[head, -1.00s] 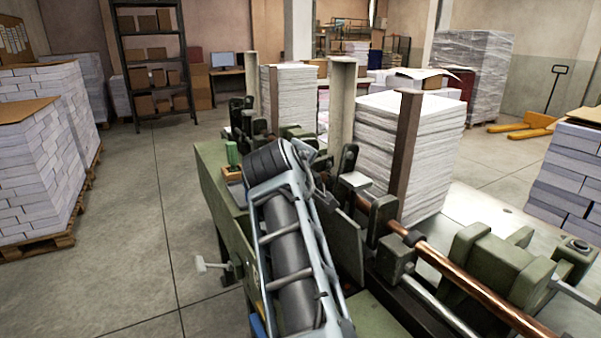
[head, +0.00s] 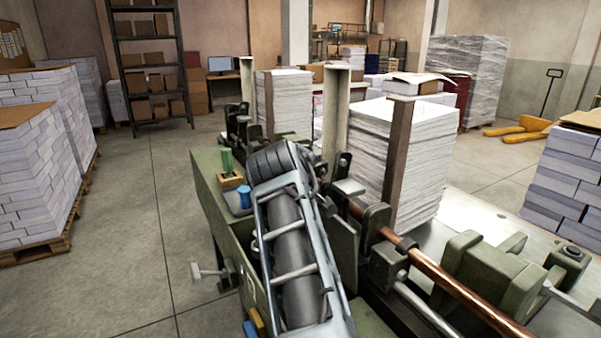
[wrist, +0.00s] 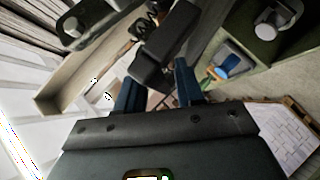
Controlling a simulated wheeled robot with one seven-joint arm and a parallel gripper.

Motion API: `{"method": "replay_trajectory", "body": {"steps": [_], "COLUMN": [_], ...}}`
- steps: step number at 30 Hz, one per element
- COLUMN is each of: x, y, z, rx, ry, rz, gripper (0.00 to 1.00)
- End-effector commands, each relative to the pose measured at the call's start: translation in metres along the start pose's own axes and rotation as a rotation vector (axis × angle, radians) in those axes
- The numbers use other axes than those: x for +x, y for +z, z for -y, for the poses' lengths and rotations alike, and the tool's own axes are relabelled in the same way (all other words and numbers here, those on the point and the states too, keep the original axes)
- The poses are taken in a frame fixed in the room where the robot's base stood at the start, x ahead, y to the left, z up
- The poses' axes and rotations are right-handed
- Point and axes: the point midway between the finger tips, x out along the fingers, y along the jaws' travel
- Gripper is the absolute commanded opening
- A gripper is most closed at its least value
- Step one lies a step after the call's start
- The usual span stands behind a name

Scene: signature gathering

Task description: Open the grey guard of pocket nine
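My gripper (wrist: 158,88) shows in the wrist view as two blue fingers set apart, with a gap between them. A dark grey bar (wrist: 165,45) lies just beyond the fingertips; I cannot tell if they touch it. In the head view my arm reaches over the green gathering machine (head: 212,190), and my gripper is hidden behind its end. A grey upright plate (head: 344,236) stands right of my arm, under the dark brackets. No pocket number is readable, so I cannot tell which part is the guard of pocket nine.
Tall paper stacks (head: 428,150) stand between upright posts on the machine. A copper-coloured rod (head: 450,283) runs along its near right side. A blue object (head: 245,197) sits on the machine's left edge and also shows in the wrist view (wrist: 231,64). Open floor lies left.

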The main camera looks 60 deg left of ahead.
Motion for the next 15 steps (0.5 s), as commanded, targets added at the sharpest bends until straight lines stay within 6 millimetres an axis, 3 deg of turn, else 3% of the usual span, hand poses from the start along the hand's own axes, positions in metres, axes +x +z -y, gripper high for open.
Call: {"method": "replay_trajectory", "body": {"steps": [8,15], "x": [-0.006,-0.034], "y": [0.000,0.000], "z": [0.000,0.001], "rx": [0.000,0.000], "ry": [0.002,0.003], "rz": [-0.002,-0.003], "gripper": [0.40,0.40]}}
